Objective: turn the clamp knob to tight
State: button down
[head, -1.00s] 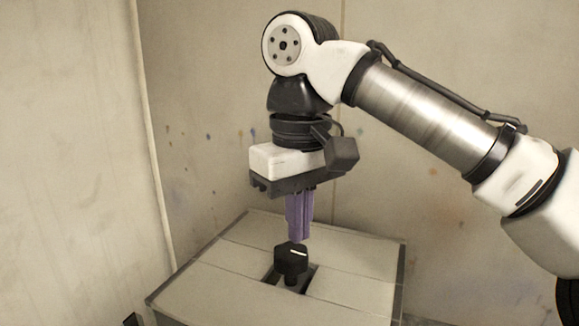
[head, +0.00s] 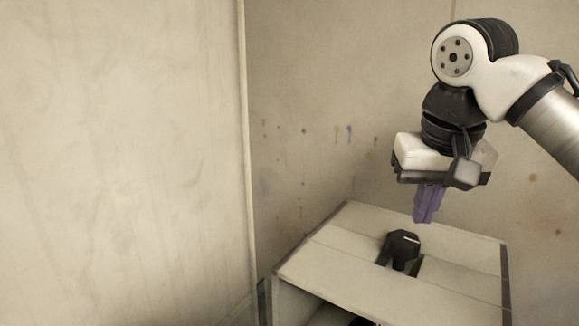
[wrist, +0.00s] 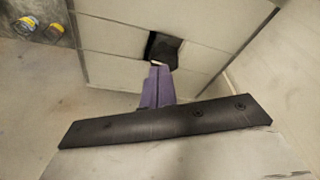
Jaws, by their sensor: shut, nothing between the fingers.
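The black clamp knob (head: 403,246) stands up from a dark slot in the pale table top (head: 330,262). A white line marks the top of the knob. In the wrist view the knob (wrist: 166,50) shows beyond the fingertips, partly hidden by them. My gripper (head: 423,217) has purple fingers pointing down, shut with nothing between them. In the head view the fingertips are above the knob and a little to its right, apart from it. The wrist view also shows the shut fingers (wrist: 157,72).
Plain booth walls (head: 330,90) with paint specks stand behind and to the left of the table. The table top around the knob is clear. Two small yellow-rimmed round things (wrist: 40,27) lie at the upper left of the wrist view.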

aim_at(416, 243)
jog(key=x, duration=0.2)
jog(key=s+b+x, duration=0.1)
jog(key=x, duration=0.1)
jog(key=b+x, duration=0.1)
jog(key=x, duration=0.1)
jog(key=shift+s+f, duration=0.2)
jog(key=shift+f, duration=0.25)
jog(key=shift+w+r, duration=0.1)
jog(key=shift+w, duration=0.1)
dwell(0.3)
jog(key=shift+a+p, duration=0.35)
jog(key=shift+p, duration=0.7)
jog(key=shift+s+a, duration=0.1)
jog(key=shift+s, duration=0.15)
dwell(0.3)
jog(key=shift+r, duration=0.15)
jog(key=v, duration=0.2)
jog(key=w+v, duration=0.1)
jog(key=v, duration=0.2)
jog(key=shift+r, duration=0.45)
jog(key=shift+f, duration=0.1)
